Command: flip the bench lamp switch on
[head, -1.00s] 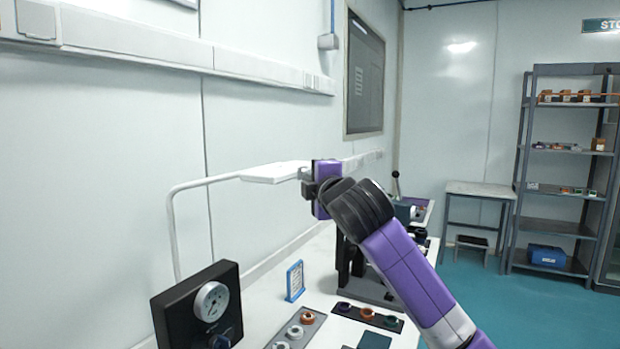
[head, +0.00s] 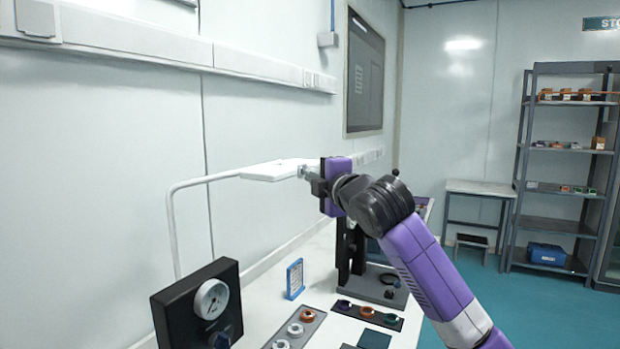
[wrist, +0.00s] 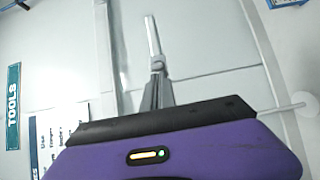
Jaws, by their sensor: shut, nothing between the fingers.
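The white bench lamp shows in the head view, with a bent tube arm (head: 172,230) and a flat head (head: 272,171) above the bench. My gripper (head: 304,172) is shut and empty at the right end of the lamp head. Its fingertips look very close to that end; I cannot tell whether they touch it. In the wrist view my gripper (wrist: 157,66) is shut, with a thin pale bar just beyond its tips. I cannot make out the lamp switch or its position for certain.
A black gauge panel (head: 196,308) stands at the front left of the white bench. A blue-framed card (head: 295,279), trays with coloured rings (head: 367,313) and a black stand (head: 349,252) are below my arm. Shelves (head: 566,145) stand far right.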

